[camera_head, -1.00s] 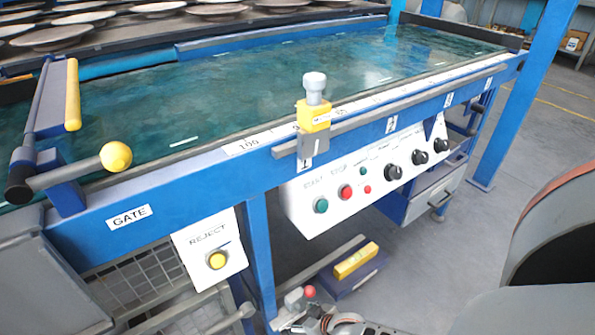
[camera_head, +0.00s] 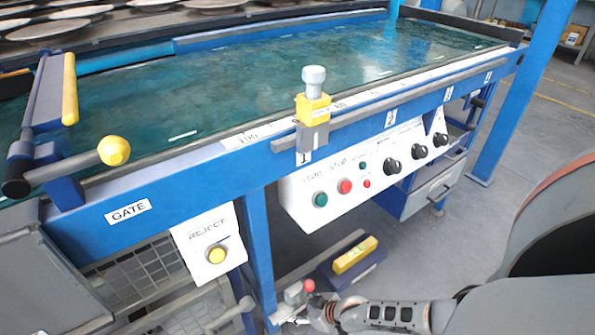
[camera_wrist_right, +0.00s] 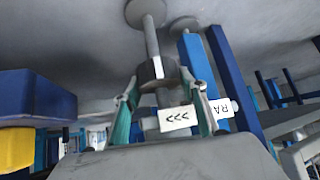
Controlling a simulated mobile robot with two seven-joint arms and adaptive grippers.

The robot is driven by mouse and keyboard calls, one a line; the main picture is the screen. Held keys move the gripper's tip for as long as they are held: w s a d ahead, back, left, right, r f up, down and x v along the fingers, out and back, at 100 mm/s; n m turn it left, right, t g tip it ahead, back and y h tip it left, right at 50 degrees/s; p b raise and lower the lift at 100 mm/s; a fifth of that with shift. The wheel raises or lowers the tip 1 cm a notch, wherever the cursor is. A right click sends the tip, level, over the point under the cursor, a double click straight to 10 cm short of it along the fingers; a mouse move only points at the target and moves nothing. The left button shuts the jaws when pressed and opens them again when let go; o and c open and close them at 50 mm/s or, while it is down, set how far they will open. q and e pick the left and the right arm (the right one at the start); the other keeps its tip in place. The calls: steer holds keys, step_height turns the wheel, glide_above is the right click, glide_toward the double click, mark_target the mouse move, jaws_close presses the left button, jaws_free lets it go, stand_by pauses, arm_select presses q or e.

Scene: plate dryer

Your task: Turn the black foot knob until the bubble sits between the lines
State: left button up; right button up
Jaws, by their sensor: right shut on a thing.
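In the right wrist view the foot knob (camera_wrist_right: 157,71) is a dark, faceted collar on a grey threaded rod. The rod ends in a round foot pad (camera_wrist_right: 146,12). My right gripper (camera_wrist_right: 164,88) is shut on the knob, one green-padded finger on either side. In the head view my right gripper (camera_head: 290,314) is low at the bottom edge, beside the blue table leg, and the knob cannot be made out there. I cannot make out a bubble or its lines in either view. My left gripper is not in view.
A red ball (camera_head: 309,286) is close to my right gripper. The white control panel (camera_head: 330,205) and reject panel (camera_head: 208,245) hang above. Open floor lies to the right.

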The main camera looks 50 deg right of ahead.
steer(key=shift+n+y, duration=1)
steer(key=shift+n, duration=0.3)
steer(key=shift+s+d+g, duration=0.1)
steer(key=shift+g, duration=0.2)
steer(key=shift+f+n+y, duration=0.1)
steer(key=shift+n+y, duration=0.3)
steer(key=shift+n, duration=0.2)
steer(key=o, duration=1.1)
steer(key=v, duration=1.2)
